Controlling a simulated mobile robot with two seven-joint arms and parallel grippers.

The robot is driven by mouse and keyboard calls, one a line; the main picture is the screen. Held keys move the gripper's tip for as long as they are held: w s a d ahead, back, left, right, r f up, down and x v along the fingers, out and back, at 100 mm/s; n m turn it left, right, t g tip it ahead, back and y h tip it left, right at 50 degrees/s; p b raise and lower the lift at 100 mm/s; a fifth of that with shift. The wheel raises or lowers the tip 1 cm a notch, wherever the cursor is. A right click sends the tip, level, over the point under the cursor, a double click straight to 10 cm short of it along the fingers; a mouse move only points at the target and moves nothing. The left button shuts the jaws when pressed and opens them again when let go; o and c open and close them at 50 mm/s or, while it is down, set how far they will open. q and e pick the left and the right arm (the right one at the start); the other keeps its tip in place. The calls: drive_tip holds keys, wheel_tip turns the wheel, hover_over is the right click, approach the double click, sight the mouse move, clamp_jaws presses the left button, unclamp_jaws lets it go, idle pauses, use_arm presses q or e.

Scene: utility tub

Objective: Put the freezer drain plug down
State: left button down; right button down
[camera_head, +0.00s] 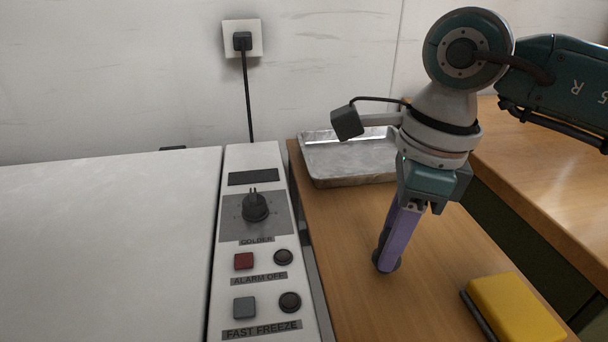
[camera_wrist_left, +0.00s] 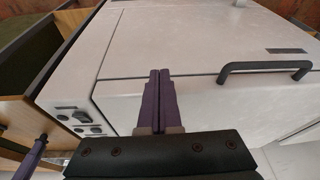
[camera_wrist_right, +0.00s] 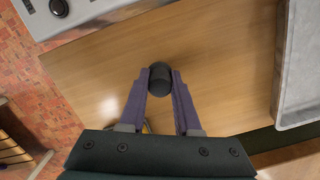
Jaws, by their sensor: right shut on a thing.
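The freezer drain plug is a small black round piece between the fingertips of my right gripper (camera_wrist_right: 160,90) in the right wrist view; its dark top (camera_wrist_right: 160,72) shows there. In the head view my right gripper (camera_head: 387,262) points down over the wooden counter (camera_head: 345,225), shut on the plug, whose dark edge shows at the fingertips. I cannot tell whether the plug touches the counter. My left gripper (camera_wrist_left: 159,92) is shut and empty in the left wrist view, in front of the white freezer (camera_wrist_left: 200,50). It does not show in the head view.
The freezer's control panel (camera_head: 262,170), with knob and buttons, stands left of the counter. A metal tray (camera_head: 350,160) lies at the back of the counter. A yellow block with a dark underside (camera_head: 515,308) lies at front right. Counter around the right fingertips is bare.

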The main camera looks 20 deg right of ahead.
drive_tip(key=shift+f, duration=0.15)
drive_tip(key=c, duration=0.6)
unclamp_jaws()
